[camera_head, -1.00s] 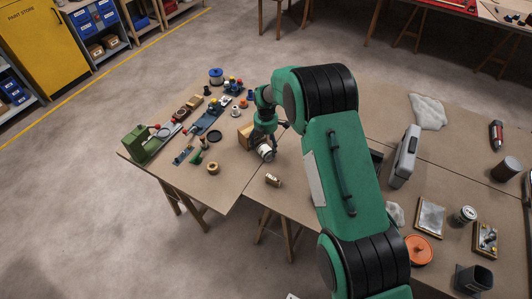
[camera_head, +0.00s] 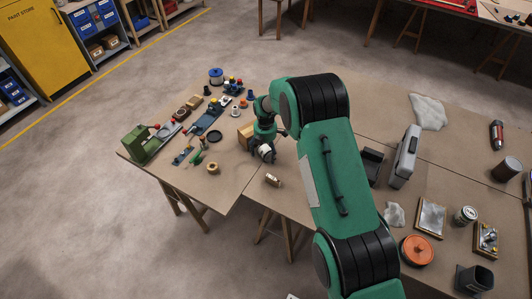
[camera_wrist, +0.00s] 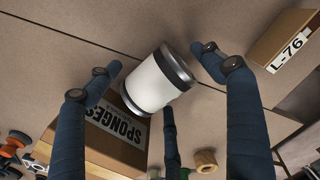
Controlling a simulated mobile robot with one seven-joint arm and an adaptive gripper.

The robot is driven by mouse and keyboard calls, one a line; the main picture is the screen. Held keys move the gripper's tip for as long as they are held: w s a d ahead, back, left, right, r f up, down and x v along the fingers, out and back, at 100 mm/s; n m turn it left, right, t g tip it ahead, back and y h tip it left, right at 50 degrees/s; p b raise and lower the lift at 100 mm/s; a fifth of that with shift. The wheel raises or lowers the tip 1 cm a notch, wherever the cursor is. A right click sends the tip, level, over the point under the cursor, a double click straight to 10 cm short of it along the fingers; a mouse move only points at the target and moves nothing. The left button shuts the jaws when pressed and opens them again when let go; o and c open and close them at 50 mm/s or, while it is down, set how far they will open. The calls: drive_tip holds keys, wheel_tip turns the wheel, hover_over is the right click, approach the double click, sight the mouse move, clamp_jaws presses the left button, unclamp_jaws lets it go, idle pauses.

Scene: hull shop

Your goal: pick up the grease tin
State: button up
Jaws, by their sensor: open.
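A white cylindrical tin with dark metal bands at its ends (camera_wrist: 155,82) stands out between my fingers in the wrist view. I take it for the grease tin, but I read no label on it. In the head view its pale side (camera_head: 266,151) shows just under my gripper (camera_head: 265,143), partly covered by it. In the wrist view my gripper (camera_wrist: 157,60) is open, with dark blue fingers to the left and right of the tin and a third finger below it. I cannot tell whether any finger touches it.
A cardboard box marked SPONGES (camera_wrist: 118,135) is close beside the tin. A small box marked L-76 (camera_wrist: 285,45) lies to the right in the wrist view. A tan ring (camera_head: 213,168) and several small parts lie left of the gripper. The table front (camera_head: 235,190) is mostly clear.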

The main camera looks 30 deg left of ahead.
sight(265, 148)
drive_tip(key=c, duration=1.7)
drive_tip(key=shift+r, duration=0.15)
drive_tip(key=shift+r+p, duration=0.3)
drive_tip(key=shift+r, duration=4.6)
